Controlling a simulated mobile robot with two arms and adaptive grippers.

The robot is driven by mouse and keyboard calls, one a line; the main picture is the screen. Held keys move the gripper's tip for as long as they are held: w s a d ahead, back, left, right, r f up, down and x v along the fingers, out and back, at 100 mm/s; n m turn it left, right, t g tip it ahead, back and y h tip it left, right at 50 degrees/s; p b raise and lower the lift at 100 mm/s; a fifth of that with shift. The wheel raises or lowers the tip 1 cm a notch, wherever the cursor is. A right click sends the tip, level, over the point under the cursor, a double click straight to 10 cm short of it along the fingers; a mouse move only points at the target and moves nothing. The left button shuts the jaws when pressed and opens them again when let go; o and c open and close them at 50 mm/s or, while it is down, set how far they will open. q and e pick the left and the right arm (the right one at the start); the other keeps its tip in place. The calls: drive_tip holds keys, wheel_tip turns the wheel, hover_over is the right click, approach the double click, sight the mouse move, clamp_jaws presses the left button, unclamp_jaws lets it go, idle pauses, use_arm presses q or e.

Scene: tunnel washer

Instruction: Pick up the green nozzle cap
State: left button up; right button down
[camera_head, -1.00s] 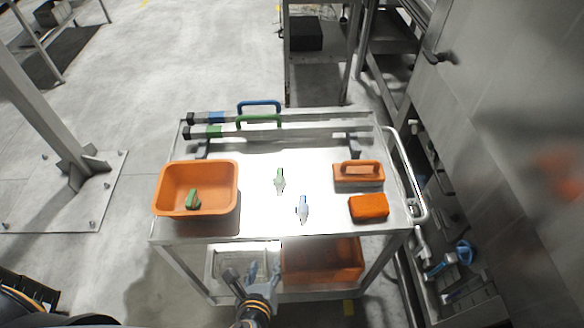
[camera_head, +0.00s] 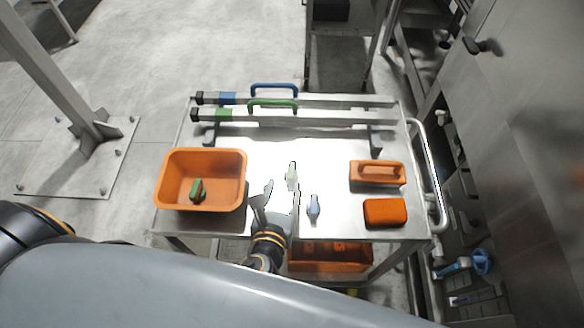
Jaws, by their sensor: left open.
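A small pale green nozzle cap (camera_head: 292,174) lies on the steel cart top (camera_head: 330,150), near the middle. A similar pale blue piece (camera_head: 313,206) lies nearer and to its right. My left gripper (camera_head: 281,193) is open and empty over the cart's front part. Its fingers point away from me. The pale green cap is just beyond the fingertips, closest to the right finger; I cannot tell whether they touch. A darker green piece (camera_head: 197,189) lies inside the orange bin (camera_head: 177,164) at the left. My right gripper is not in view.
An orange brush (camera_head: 377,172) and an orange block (camera_head: 385,213) sit at the cart's right side. Two bars with a blue handle (camera_head: 274,87) and a green handle (camera_head: 272,103) lie along the back. Another orange bin (camera_head: 330,258) is on the lower shelf.

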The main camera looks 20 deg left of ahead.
sight(291, 173)
use_arm(q)
drive_tip(key=x, duration=0.4)
drive_tip(key=shift+f, duration=0.1)
drive_tip(key=shift+w+f, duration=0.1)
drive_tip(key=shift+w, duration=0.15)
drive_tip(key=x, duration=0.4)
drive_tip(key=shift+d+f, duration=0.25)
drive_tip(key=shift+f, duration=0.05)
drive_tip(key=shift+w+f, duration=0.15)
drive_tip(key=shift+w, duration=0.2)
drive_tip(key=shift+w+a+f, duration=0.1)
clamp_jaws()
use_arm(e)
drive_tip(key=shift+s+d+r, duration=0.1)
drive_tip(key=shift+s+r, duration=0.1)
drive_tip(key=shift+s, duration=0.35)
